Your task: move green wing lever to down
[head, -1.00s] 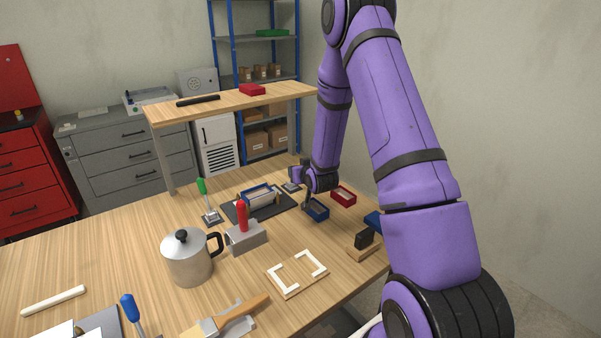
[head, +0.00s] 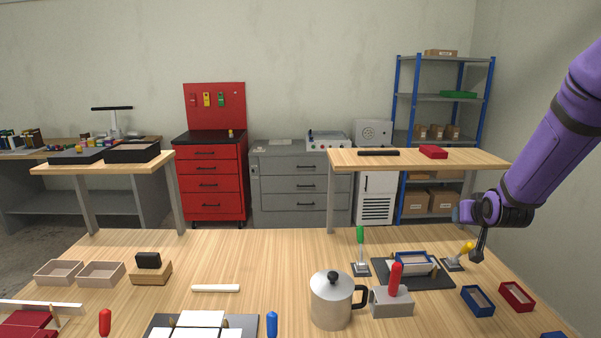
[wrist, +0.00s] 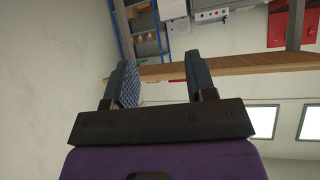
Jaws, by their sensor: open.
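The green wing lever (head: 360,236) stands upright on a small grey base at the left side of the box former's dark plate (head: 432,281). The former holds a blue-edged frame with a pale piece in it (head: 413,264). A yellow-handled lever (head: 466,248) leans to the right at the former's other side. My gripper (head: 478,252) hangs beside and above the yellow lever, well to the right of the green one. In the wrist view my gripper (wrist: 160,88) is open, with nothing between its fingers.
A red-handled block (head: 396,280) and a metal pot (head: 331,300) stand in front of the former. Blue (head: 478,301) and red (head: 516,296) trays lie at right. A raised wooden shelf (head: 400,161) stands behind. The tabletop left of the green lever is mostly clear.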

